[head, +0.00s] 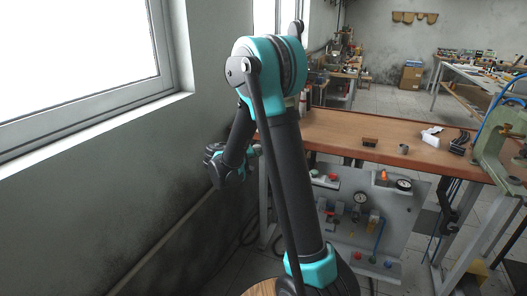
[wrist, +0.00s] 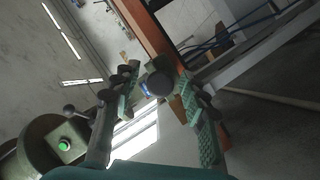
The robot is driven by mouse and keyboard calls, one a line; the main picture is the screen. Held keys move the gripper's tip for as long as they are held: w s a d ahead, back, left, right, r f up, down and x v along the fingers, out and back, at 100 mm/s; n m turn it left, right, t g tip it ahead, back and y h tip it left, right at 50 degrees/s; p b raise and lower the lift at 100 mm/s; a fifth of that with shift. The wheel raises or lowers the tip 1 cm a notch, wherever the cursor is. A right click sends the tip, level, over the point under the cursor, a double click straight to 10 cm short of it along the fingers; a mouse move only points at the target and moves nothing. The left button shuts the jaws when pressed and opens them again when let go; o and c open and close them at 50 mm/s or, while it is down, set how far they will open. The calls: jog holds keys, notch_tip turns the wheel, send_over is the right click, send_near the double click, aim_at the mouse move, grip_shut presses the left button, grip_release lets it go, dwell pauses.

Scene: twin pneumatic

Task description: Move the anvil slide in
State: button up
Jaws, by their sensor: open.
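I cannot pick out the anvil slide for certain in either view. A pale green machine (head: 492,135) stands at the right edge of the head view, cut off by the frame. In the wrist view, my gripper (wrist: 160,84) is open, with teal ridged pads on its two fingers. A dark round part with a bit of blue (wrist: 160,85) shows between the fingertips; I cannot tell how far off it is. A dark green machine body with a lit green button (wrist: 64,145) shows at the lower left of the wrist view. In the head view the fingers are not clear.
A brown-topped workbench (head: 335,130) runs across the head view, with small items and a white object (head: 432,136) on it. A grey panel with gauges (head: 350,215) is below it. The wall and window (head: 80,60) are close on the left.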

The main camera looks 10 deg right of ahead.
jog(key=v, duration=1.2)
jog(key=shift+f, duration=0.1)
jog(key=s+d+f+n+g+y, duration=0.2)
jog(key=s+d+f+g+y, duration=0.25)
jog(key=s+d+f, duration=0.5)
jog(key=s+a+f+y, duration=0.1)
jog(key=s+y, duration=0.3)
jog(key=s, duration=0.4)
jog(key=s+a+f+y, duration=0.2)
jog(key=s+f+y, duration=0.2)
jog(key=s, duration=0.4)
jog(key=shift+f+t, duration=0.2)
jog(key=shift+t, duration=0.15)
jog(key=shift+s, duration=0.15)
